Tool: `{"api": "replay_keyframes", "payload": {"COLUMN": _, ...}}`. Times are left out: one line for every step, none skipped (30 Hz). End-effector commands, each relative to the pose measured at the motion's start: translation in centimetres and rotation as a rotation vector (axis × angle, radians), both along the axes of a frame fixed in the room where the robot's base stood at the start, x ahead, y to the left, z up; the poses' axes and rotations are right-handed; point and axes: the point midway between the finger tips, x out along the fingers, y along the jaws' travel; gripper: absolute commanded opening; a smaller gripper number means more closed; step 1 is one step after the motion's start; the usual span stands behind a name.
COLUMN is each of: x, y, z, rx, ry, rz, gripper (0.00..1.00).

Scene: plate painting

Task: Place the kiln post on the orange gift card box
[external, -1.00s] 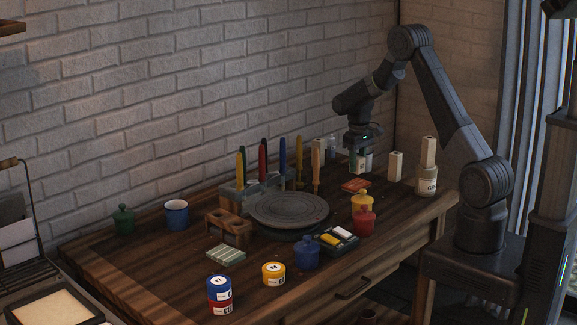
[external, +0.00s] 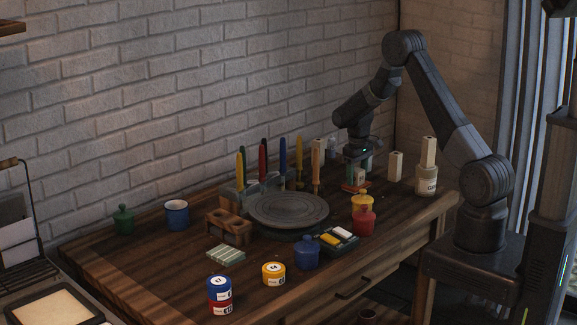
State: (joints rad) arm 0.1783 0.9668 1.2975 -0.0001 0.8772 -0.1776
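My gripper (external: 358,176) points down over the orange gift card box (external: 347,188), a flat orange piece at the back right of the table. A small pale block (external: 360,177), which looks like a kiln post, is between the fingers, and the gripper appears shut on it. The block's lower end is at or just above the box; I cannot tell whether they touch. The gripper and block hide part of the box. Similar pale upright posts stand to the right (external: 395,166), on a labelled jar (external: 427,181), and behind the brushes.
A grey round turntable (external: 288,208) stands left of the box, with upright coloured tools behind it. A yellow-topped red jar (external: 363,217) stands in front of the box. A blue jar (external: 307,254) and a small tray are nearer the front.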

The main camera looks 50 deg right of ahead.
Motion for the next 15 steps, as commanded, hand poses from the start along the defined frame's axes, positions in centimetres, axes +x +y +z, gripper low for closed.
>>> {"api": "replay_keyframes", "payload": {"x": 0.0, "y": 0.0, "z": 0.0, "rx": 0.000, "ry": 0.000, "rz": 0.000, "gripper": 0.58}}
{"api": "replay_keyframes", "payload": {"x": 0.0, "y": 0.0, "z": 0.0, "rx": 0.000, "ry": 0.000, "rz": 0.000, "gripper": 0.58}}
{"api": "replay_keyframes", "payload": {"x": 0.0, "y": 0.0, "z": 0.0, "rx": 0.000, "ry": 0.000, "rz": 0.000, "gripper": 0.58}}
{"api": "replay_keyframes", "payload": {"x": 0.0, "y": 0.0, "z": 0.1, "rx": 0.000, "ry": 0.000, "rz": 0.000, "gripper": 0.58}}
{"api": "replay_keyframes", "payload": {"x": 0.0, "y": 0.0, "z": 0.2, "rx": 0.000, "ry": 0.000, "rz": 0.000, "gripper": 0.58}}
{"api": "replay_keyframes", "payload": {"x": 0.0, "y": 0.0, "z": 0.4, "rx": 0.000, "ry": 0.000, "rz": 0.000, "gripper": 0.58}}
{"api": "replay_keyframes", "payload": {"x": 0.0, "y": 0.0, "z": 0.6, "rx": 0.000, "ry": 0.000, "rz": 0.000, "gripper": 0.58}}
{"api": "replay_keyframes", "payload": {"x": 0.1, "y": 0.0, "z": 0.8, "rx": 0.000, "ry": -0.002, "rz": 0.000, "gripper": 0.58}}
{"api": "replay_keyframes", "payload": {"x": 0.1, "y": 0.0, "z": 1.3, "rx": -0.001, "ry": -0.003, "rz": 0.000, "gripper": 0.58}}
{"api": "replay_keyframes", "payload": {"x": 0.1, "y": 0.0, "z": 1.8, "rx": -0.001, "ry": -0.004, "rz": 0.000, "gripper": 0.58}}
{"api": "replay_keyframes", "payload": {"x": 0.1, "y": 0.0, "z": 2.3, "rx": -0.001, "ry": -0.004, "rz": 0.000, "gripper": 0.58}}
{"api": "replay_keyframes", "payload": {"x": 0.1, "y": 0.0, "z": 3.2, "rx": -0.001, "ry": -0.005, "rz": 0.000, "gripper": 0.58}}
{"api": "replay_keyframes", "payload": {"x": 0.1, "y": 0.0, "z": 3.8, "rx": -0.001, "ry": -0.005, "rz": 0.000, "gripper": 0.58}}
{"api": "replay_keyframes", "payload": {"x": 0.1, "y": 0.0, "z": 4.5, "rx": -0.001, "ry": -0.005, "rz": 0.000, "gripper": 0.58}}
{"api": "replay_keyframes", "payload": {"x": 0.1, "y": 0.0, "z": 5.4, "rx": -0.001, "ry": -0.005, "rz": 0.000, "gripper": 0.58}}
